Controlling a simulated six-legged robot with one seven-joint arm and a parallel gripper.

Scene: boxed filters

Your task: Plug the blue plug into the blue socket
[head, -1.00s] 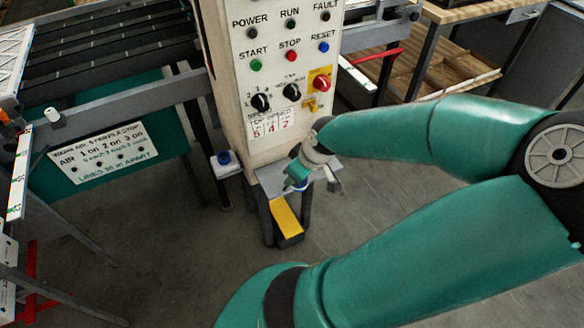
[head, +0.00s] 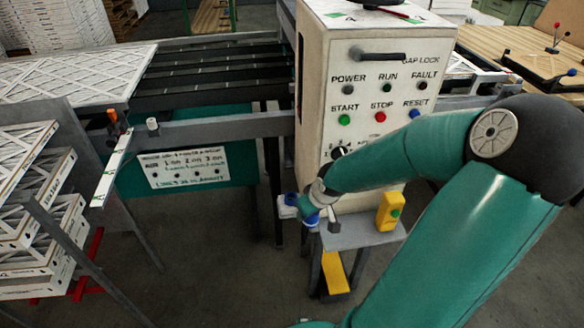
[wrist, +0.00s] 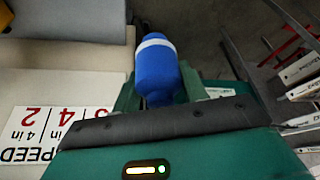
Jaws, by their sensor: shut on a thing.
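The blue plug (wrist: 157,75), with a white band around it, stands out between the fingers of my gripper (wrist: 160,92) in the wrist view. My gripper (head: 318,206) is shut on it. In the head view the blue plug (head: 309,211) shows in part at the gripper's end, in front of the cabinet's lower left corner. The blue socket (head: 291,197) sits on a small white box left of the cabinet, just left of the plug. The two look close together. I cannot tell whether they touch. The socket is not clearly visible in the wrist view.
The control cabinet (head: 325,100) stands right behind my gripper. A grey shelf (head: 350,236) below it bears a yellow block (head: 390,211). A conveyor frame (head: 215,128) runs left. A rack of boxed filters (head: 40,262) stands at the far left. The floor between is clear.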

